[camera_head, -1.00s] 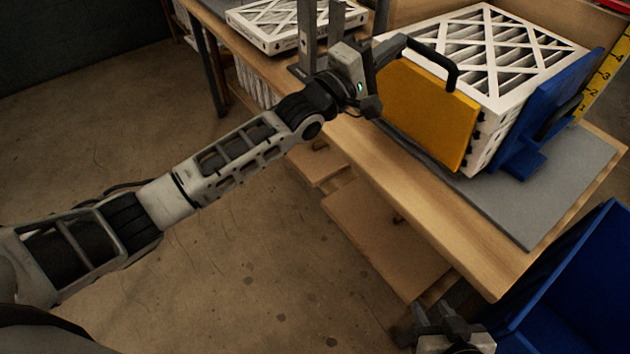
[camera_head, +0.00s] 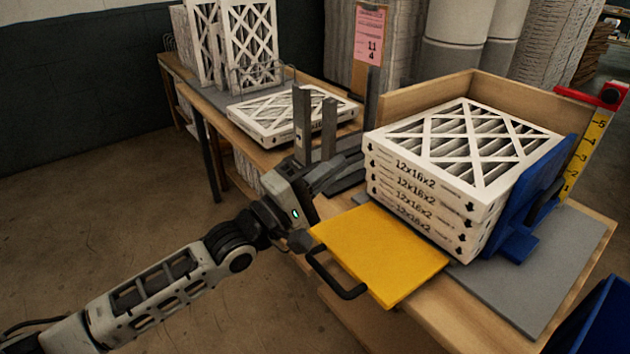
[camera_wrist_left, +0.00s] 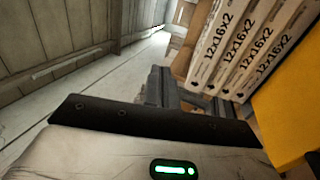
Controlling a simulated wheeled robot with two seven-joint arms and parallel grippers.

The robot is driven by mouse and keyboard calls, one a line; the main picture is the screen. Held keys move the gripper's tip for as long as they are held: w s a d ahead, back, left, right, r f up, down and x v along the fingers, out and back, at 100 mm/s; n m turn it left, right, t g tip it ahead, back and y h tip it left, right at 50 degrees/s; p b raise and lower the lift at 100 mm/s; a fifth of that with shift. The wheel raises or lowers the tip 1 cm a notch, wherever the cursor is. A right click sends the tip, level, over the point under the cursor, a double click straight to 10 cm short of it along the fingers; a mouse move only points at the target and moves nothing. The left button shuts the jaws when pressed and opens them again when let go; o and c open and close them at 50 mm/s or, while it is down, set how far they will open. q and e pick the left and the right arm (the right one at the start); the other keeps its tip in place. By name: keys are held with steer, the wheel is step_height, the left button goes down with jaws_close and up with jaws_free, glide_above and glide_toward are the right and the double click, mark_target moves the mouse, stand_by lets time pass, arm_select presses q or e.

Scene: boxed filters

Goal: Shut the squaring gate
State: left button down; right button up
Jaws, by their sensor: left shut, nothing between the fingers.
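The squaring gate is a yellow panel (camera_head: 385,255) with a black handle (camera_head: 335,280) on its near left edge. It lies folded down, roughly flat, in front of a stack of white boxed filters (camera_head: 450,170) marked 12x16x2. The gate's yellow face also shows at the right of the left wrist view (camera_wrist_left: 288,100), beside the filter stack (camera_wrist_left: 238,45). My left gripper (camera_head: 343,175) is shut and empty, left of the stack and beyond the gate's left corner, apart from the handle. Its fingers (camera_wrist_left: 180,92) also show in the wrist view. My right gripper is out of view.
A blue guard (camera_head: 535,205) stands right of the stack, with a yellow ruler (camera_head: 585,150) behind it. Grey upright posts (camera_head: 328,130) stand close to my left gripper. A flat filter (camera_head: 285,115) lies behind them. A blue bin (camera_head: 595,320) is at lower right.

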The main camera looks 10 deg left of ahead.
arm_select(q)
steer(key=s+a+f+m+g+y, duration=0.1)
steer(key=s+a+f+m+y, duration=0.1)
steer(key=s+f+m+y, duration=0.2)
steer(key=s+a+f+m+g+y, duration=0.1)
steer(key=s+f+m+y, duration=0.3)
steer(key=s+f, duration=0.7)
step_height(320, 180, down, 9)
steer(key=shift+s+a+r+m+g+y, duration=0.1)
steer(key=shift+s+a+m+g+y, duration=0.3)
steer(key=shift+g, duration=0.4)
steer(key=c, duration=1.9)
jaws_free()
steer(key=s+a+f+m+g+y, duration=0.2)
steer(key=s+a+f+m, duration=0.1)
steer(key=s+f, duration=0.2)
steer(key=shift+s+f, duration=0.3)
steer(key=shift+s, duration=0.3)
steer(key=o, duration=0.4)
steer(key=shift+s+a+f+m+g, duration=0.1)
steer(key=shift+s+f+m+g, duration=0.1)
steer(key=shift+s+m+g, duration=0.1)
steer(key=shift+a+y, duration=0.1)
steer(key=shift+y, duration=0.2)
